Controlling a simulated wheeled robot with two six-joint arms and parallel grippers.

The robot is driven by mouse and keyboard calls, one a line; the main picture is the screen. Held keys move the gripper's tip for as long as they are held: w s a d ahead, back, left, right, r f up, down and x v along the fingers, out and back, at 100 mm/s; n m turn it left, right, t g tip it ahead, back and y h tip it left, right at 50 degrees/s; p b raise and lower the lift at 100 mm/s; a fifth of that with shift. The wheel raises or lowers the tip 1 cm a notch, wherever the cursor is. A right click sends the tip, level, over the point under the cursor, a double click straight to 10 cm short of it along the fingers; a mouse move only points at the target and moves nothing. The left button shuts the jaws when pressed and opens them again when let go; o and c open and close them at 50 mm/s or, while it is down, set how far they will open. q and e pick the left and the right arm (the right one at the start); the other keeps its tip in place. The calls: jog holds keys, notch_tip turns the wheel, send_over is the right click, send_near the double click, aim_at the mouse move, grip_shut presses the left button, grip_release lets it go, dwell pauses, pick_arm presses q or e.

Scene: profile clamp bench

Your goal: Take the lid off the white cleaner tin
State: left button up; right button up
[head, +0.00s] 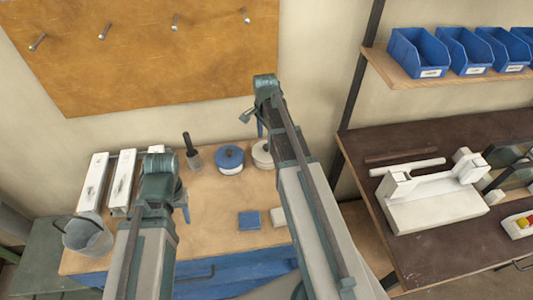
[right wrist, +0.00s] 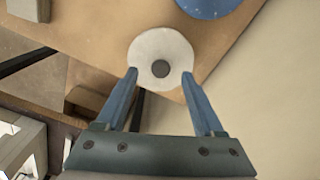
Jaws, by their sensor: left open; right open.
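The white tin (head: 262,154) stands at the back right of the wooden bench, partly hidden by my right arm. Its round white lid (right wrist: 148,52) with a dark grey knob is on it in the right wrist view. My right gripper (right wrist: 160,76) is open, its blue fingertips at either side of the lid's near edge in that view; whether they touch it I cannot tell. In the head view my right gripper (head: 255,124) is above and behind the tin. My left gripper (head: 184,212) is open, low over the left of the bench, away from the tin.
A blue-lidded tin (head: 229,158) stands just left of the white one. A pot with a dark-handled brush (head: 193,158) stands beyond it. A blue block (head: 249,221) and a whitish block (head: 278,217) lie in front. A bucket (head: 88,238) is at the left.

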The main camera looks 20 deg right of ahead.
aim_at(266, 146)
pick_arm(q)
notch_tip(266, 146, down, 4)
jog(key=b, duration=0.3)
pick_arm(e)
jog(key=f, duration=0.4)
jog(key=shift+w+d, duration=0.1)
jog(key=shift+d, duration=0.2)
pick_arm(q)
jog(key=shift+r, duration=0.1)
pick_arm(e)
jog(key=shift+c, duration=0.3)
grip_shut()
